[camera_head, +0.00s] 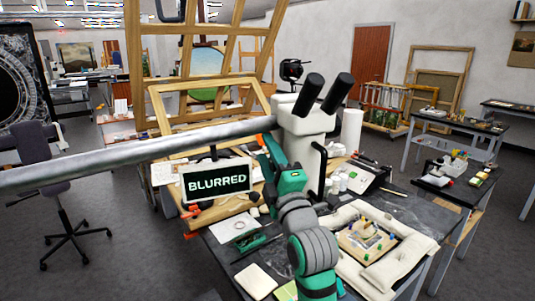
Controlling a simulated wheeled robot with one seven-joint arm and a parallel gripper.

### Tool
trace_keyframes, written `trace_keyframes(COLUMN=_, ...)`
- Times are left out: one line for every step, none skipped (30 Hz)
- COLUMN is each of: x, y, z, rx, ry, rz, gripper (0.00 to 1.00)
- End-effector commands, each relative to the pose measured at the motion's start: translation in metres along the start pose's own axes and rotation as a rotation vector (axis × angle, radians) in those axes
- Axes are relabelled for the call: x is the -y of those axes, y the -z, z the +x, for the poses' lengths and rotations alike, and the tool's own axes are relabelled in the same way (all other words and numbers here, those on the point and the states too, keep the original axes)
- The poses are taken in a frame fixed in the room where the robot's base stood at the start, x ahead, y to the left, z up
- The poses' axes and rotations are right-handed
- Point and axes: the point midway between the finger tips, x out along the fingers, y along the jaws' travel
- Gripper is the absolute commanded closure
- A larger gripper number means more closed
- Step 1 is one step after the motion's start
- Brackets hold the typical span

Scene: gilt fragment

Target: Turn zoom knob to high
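A white stereo microscope (305,128) with two black eyepieces (323,93) hangs over the table on a long grey boom (130,157). My gripper (266,148) is at the left side of the microscope's body, at the end of my green and grey arm. A small orange part shows at its tip; I cannot tell what it belongs to. The zoom knob is not clearly visible. I cannot tell whether my gripper touches the microscope, or whether its fingers are open or shut.
The dark worktable (230,257) holds a white cushion frame (372,272) around a gilt fragment (366,240), plus several small tools and jars. A white paper roll (351,130) stands right of the microscope. Wooden easels rise behind. A chair (40,165) and open floor are at left.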

Motion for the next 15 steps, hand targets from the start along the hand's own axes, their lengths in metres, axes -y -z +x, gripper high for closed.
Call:
trace_keyframes(x=-0.0037, y=-0.0007, z=-0.0006, rx=0.001, ry=-0.008, rz=-0.002, gripper=0.51)
trace_keyframes(x=-0.0038, y=-0.0008, z=-0.0006, rx=0.001, ry=-0.008, rz=-0.002, gripper=0.51)
trace_keyframes(x=-0.0040, y=-0.0009, z=-0.0006, rx=0.002, ry=-0.008, rz=-0.002, gripper=0.51)
trace_keyframes(x=-0.0043, y=-0.0015, z=-0.0008, rx=0.002, ry=-0.009, rz=-0.003, gripper=0.51)
trace_keyframes(x=-0.0046, y=-0.0020, z=-0.0010, rx=0.003, ry=-0.009, rz=-0.003, gripper=0.51)
trace_keyframes(x=-0.0048, y=-0.0023, z=-0.0011, rx=0.003, ry=-0.009, rz=-0.003, gripper=0.51)
trace_keyframes(x=-0.0050, y=-0.0025, z=-0.0012, rx=0.004, ry=-0.010, rz=-0.003, gripper=0.51)
trace_keyframes(x=-0.0051, y=-0.0026, z=-0.0012, rx=0.004, ry=-0.010, rz=-0.003, gripper=0.51)
trace_keyframes(x=-0.0051, y=-0.0019, z=-0.0010, rx=0.003, ry=-0.010, rz=-0.003, gripper=0.51)
trace_keyframes(x=-0.0051, y=-0.0016, z=-0.0009, rx=0.003, ry=-0.010, rz=-0.003, gripper=0.51)
trace_keyframes(x=-0.0052, y=-0.0015, z=-0.0008, rx=0.003, ry=-0.010, rz=-0.003, gripper=0.51)
trace_keyframes(x=-0.0053, y=-0.0015, z=-0.0008, rx=0.003, ry=-0.011, rz=-0.003, gripper=0.51)
trace_keyframes(x=-0.0054, y=-0.0015, z=-0.0008, rx=0.003, ry=-0.011, rz=-0.003, gripper=0.51)
trace_keyframes(x=-0.0055, y=-0.0011, z=-0.0007, rx=0.002, ry=-0.010, rz=-0.003, gripper=0.51)
trace_keyframes(x=-0.0056, y=-0.0007, z=-0.0005, rx=0.001, ry=-0.008, rz=-0.003, gripper=0.51)
